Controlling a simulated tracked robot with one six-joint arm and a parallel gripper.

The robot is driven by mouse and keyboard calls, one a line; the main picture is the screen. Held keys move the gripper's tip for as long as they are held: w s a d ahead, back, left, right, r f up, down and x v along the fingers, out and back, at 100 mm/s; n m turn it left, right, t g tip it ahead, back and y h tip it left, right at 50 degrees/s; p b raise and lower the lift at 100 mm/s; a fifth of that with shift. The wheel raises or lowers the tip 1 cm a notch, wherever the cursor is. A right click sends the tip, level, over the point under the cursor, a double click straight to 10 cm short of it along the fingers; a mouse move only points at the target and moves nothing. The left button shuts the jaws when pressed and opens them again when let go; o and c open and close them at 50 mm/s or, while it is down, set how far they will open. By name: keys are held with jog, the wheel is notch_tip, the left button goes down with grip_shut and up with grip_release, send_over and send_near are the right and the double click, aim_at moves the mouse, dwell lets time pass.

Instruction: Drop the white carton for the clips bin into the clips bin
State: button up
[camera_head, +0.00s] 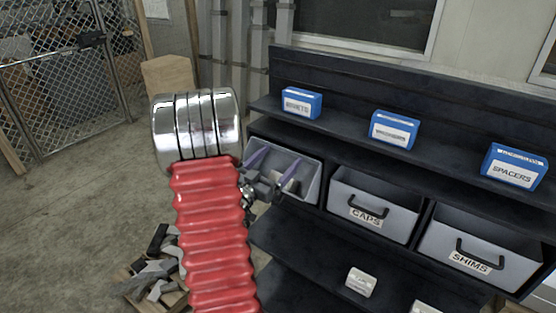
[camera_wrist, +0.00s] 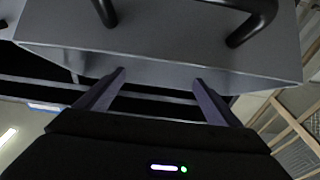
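My gripper (camera_head: 273,172) is open, with its two purple fingers apart and nothing seen between them. It is at the upper front of a grey bin (camera_head: 310,180), the leftmost in the row. My arm covers part of that bin's front, so no label on it can be read. In the wrist view the fingers (camera_wrist: 155,85) are at the edge of a grey bin (camera_wrist: 170,38) with a black handle. A small white carton (camera_head: 361,282) lies on the lower shelf; its label is too small to read. A second white carton (camera_head: 426,308) is cut off by the bottom edge.
Dark shelving (camera_head: 300,238) also holds the CAPS bin (camera_head: 400,219) and the SHIMS bin (camera_head: 508,262). Several blue boxes (camera_head: 394,130) stand on the upper shelf. Scrap pieces (camera_head: 152,275) lie on the floor left of my arm. The floor toward the mesh gate (camera_head: 60,90) is clear.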

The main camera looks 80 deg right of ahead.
jog(key=shift+o, duration=0.4)
jog(key=v, duration=1.4)
jog(key=shift+s+d+f, duration=0.1)
jog(key=shift+s+f, duration=0.05)
dwell(1.0)
